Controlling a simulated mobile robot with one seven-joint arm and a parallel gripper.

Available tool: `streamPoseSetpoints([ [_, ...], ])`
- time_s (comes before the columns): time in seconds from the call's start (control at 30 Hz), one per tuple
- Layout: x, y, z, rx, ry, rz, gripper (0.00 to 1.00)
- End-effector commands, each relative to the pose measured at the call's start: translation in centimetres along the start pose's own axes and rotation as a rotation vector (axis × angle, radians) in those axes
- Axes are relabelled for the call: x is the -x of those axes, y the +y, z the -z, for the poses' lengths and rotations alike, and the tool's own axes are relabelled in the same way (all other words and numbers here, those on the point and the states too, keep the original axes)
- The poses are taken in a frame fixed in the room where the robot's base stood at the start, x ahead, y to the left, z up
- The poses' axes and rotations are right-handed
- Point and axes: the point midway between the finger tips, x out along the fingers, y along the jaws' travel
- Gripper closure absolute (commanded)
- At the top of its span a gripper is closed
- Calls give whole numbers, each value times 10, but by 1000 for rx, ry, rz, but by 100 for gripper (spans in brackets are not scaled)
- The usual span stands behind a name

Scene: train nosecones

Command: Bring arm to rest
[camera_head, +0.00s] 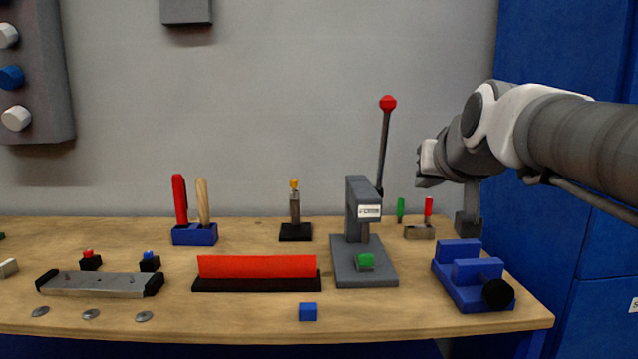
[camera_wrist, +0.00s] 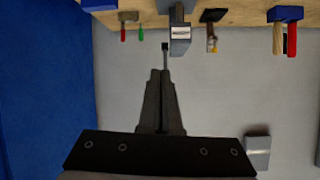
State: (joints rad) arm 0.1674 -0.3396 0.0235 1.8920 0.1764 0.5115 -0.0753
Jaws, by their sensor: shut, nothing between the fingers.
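My gripper (camera_head: 424,164) is raised above the right part of the workbench, to the right of the press lever. Its arm comes in from the right edge. In the wrist view the two dark fingers (camera_wrist: 161,85) are together and empty. In the head view the lever's red knob (camera_head: 388,103) stands clear to the left of my gripper.
The wooden bench (camera_head: 420,325) carries a grey press (camera_head: 358,265), a blue vise (camera_head: 462,285), a red block (camera_head: 256,267), a blue tool holder (camera_head: 195,236) and a small blue cube (camera_head: 308,312). Blue cabinets (camera_head: 545,230) stand at right, behind my arm. The air above the bench's middle is clear.

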Motion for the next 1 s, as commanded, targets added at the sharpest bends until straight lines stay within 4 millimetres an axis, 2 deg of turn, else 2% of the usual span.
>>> streamPoseSetpoints([
  [0.07,9,-5,-32,15,-61,7,100],
  [0.17,26,-10,-92,42,-180,14,100],
  [0.23,40,-10,-140,64,-272,17,100],
  [0.4,71,-6,-239,113,-464,14,100],
  [0.53,94,3,-305,150,-591,5,100],
  [0.57,99,3,-306,155,-607,3,100],
  [0.6,105,1,-287,151,-599,3,100],
  [0.77,119,-2,-257,150,-598,2,100],
  [1.0,148,-9,-203,150,-596,3,100],
])
